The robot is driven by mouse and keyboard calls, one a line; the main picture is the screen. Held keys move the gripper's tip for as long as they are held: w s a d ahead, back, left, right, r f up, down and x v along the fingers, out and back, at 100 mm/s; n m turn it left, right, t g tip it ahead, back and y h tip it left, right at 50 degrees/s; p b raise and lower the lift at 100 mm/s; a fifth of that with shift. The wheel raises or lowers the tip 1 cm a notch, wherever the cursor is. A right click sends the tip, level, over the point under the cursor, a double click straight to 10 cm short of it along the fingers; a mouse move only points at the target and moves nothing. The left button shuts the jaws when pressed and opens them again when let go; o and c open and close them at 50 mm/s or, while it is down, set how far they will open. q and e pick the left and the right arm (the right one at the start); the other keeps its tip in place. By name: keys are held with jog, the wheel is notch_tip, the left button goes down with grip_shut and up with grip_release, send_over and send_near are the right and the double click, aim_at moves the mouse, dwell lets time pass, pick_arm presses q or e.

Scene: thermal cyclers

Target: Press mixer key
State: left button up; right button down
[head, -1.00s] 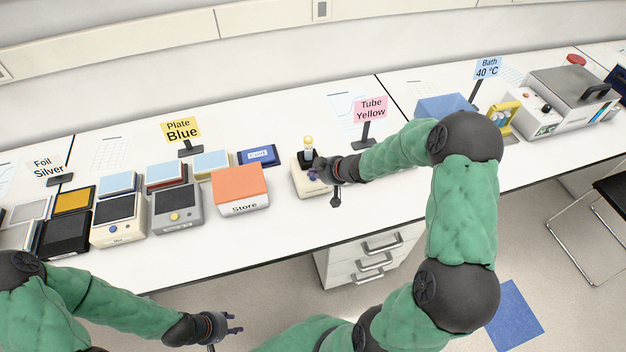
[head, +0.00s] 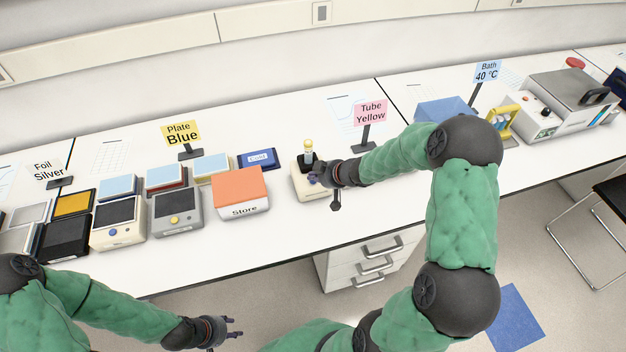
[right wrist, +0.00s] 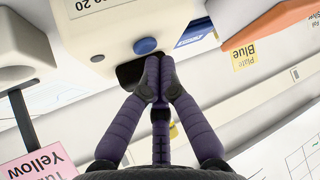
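The mixer (head: 309,190) is a small cream device on the bench, with a yellow-capped tube (head: 308,147) upright in its black holder. In the right wrist view, the cream body (right wrist: 115,28) shows a round blue key (right wrist: 146,46) and a black part (right wrist: 130,73) beside it. My right gripper (head: 316,174) is at the mixer's top. Its fingertips (right wrist: 157,62) are together, empty, and very close to the blue key; I cannot tell if they touch it. My left gripper (head: 236,327) is open and empty, low in front of the bench.
An orange-topped Store box (head: 240,191) and several cycler-like devices (head: 178,211) stand left of the mixer. The pink Tube Yellow sign (head: 370,111) stands behind right. A water bath (head: 568,98) is at the far right. Bare bench lies in front of the mixer.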

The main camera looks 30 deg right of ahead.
aim_at(314, 182)
jog(key=shift+f, duration=0.1)
dwell(0.3)
jog(key=shift+f, duration=0.35)
jog(key=shift+r, duration=0.1)
jog(key=shift+r+p, duration=0.35)
jog(key=shift+p, duration=0.15)
dwell(0.3)
notch_tip(314, 182, up, 6)
jog(key=p, duration=0.7)
jog(key=shift+r, duration=0.1)
